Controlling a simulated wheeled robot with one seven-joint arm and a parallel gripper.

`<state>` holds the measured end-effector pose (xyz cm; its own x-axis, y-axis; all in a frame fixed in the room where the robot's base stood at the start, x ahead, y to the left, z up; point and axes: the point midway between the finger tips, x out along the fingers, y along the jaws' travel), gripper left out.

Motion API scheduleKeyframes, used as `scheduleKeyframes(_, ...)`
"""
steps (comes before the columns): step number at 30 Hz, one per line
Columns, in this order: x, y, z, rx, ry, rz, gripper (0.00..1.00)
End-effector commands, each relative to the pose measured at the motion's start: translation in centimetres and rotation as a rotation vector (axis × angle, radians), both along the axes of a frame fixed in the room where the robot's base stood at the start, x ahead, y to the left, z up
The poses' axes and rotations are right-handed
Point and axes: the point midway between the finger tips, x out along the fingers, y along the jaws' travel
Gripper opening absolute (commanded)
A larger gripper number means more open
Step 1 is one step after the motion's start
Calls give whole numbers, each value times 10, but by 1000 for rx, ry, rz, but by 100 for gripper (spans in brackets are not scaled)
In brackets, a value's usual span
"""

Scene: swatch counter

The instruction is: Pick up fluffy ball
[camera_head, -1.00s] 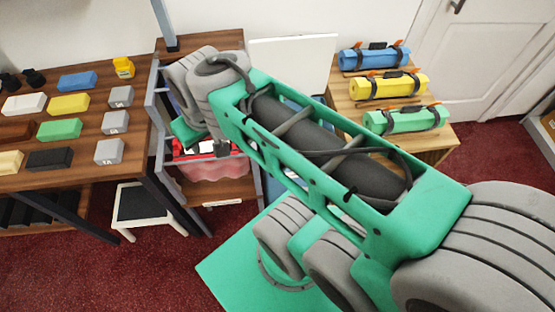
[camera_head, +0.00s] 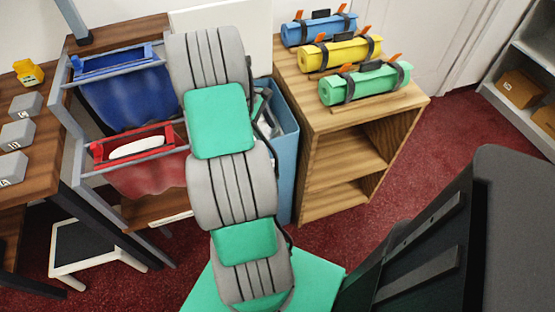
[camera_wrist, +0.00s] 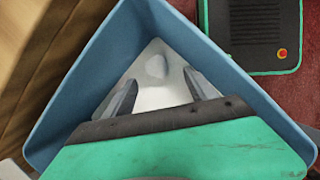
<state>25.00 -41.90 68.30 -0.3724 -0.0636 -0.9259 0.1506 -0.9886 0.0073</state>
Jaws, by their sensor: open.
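In the wrist view my gripper (camera_wrist: 161,90) points down into a blue bin (camera_wrist: 95,70), its two dark fingers spread apart with nothing between the tips. Pale white material lies at the bottom of the bin. A small greyish-white rounded lump (camera_wrist: 155,66) shows just beyond the fingertips; I cannot tell for sure whether it is the fluffy ball. In the head view the blue bin (camera_head: 286,160) stands on the floor left of a wooden shelf. My arm hides the gripper and most of the bin there.
The wooden shelf (camera_head: 330,150) stands close to the bin and bears blue, yellow and green rolls (camera_head: 365,84). On the left a rack holds a blue bag (camera_head: 125,95) and a red bag (camera_head: 140,175). A white-framed stool (camera_head: 85,245) stands below. Red carpet is open on the right.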

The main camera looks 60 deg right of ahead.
Motion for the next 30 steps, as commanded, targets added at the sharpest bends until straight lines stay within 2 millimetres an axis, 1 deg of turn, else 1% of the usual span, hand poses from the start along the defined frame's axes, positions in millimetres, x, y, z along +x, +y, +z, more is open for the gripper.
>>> scheduleKeyframes(1,-5,-3,-8,7,7,0,66)
scheduleKeyframes(3,-10,-5,-16,9,11,3,66)
scheduleKeyframes(10,-19,-9,-42,10,9,3,66)
scheduleKeyframes(13,-24,-13,-61,11,10,4,66)
scheduleKeyframes(16,-30,-14,-74,9,8,4,66)
scheduleKeyframes(18,-31,-14,-76,9,6,5,66)
scheduleKeyframes(23,-31,-14,-75,8,6,5,66)
scheduleKeyframes(30,-31,-14,-75,8,6,5,46)
